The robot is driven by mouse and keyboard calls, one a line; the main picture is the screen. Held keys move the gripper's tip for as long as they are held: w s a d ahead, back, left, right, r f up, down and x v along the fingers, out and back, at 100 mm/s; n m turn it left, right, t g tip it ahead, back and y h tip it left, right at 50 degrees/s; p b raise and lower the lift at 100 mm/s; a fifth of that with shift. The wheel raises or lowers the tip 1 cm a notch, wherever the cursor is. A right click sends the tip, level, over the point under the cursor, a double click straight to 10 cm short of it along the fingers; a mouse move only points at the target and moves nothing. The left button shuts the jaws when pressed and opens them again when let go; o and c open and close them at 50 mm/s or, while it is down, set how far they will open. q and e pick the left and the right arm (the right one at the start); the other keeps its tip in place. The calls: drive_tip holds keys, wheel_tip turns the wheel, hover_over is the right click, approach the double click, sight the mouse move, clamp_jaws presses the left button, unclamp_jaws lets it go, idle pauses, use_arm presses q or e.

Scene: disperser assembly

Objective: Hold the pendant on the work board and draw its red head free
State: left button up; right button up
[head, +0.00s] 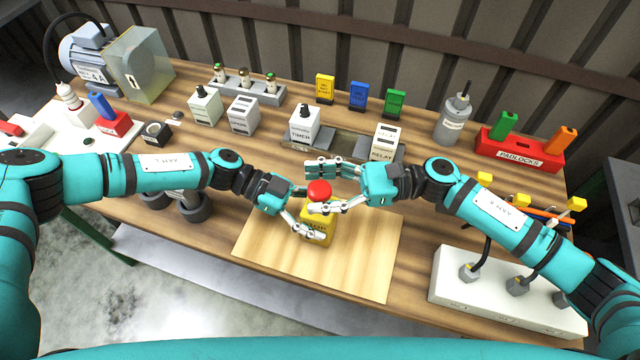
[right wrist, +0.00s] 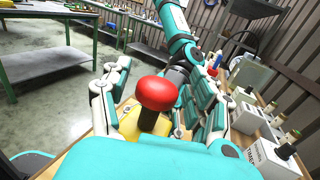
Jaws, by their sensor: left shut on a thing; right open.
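The pendant is a yellow box (head: 316,222) with a red mushroom head (head: 319,190) on top, standing on the pale work board (head: 368,262). In the right wrist view the red head (right wrist: 157,94) sits on a dark stem above the yellow body (right wrist: 131,124). My left gripper (head: 314,214) is shut on the yellow body, low down. My right gripper (head: 334,187) is open, with its fingers on either side of the red head. In the right wrist view a gap shows between the fingers and the head. Part of the yellow body is hidden by the fingers.
Behind the board stand a timer block (head: 304,125) and a relay block (head: 386,143). A white box with cable plugs (head: 500,290) is at the right front. A red padlock rack (head: 520,150) is at the back right. The front of the board is clear.

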drive_tip(key=w+d, duration=0.1)
drive_tip(key=d, duration=1.1)
use_arm(q)
drive_tip(key=o, duration=1.8)
drive_tip(key=shift+c, duration=0.2)
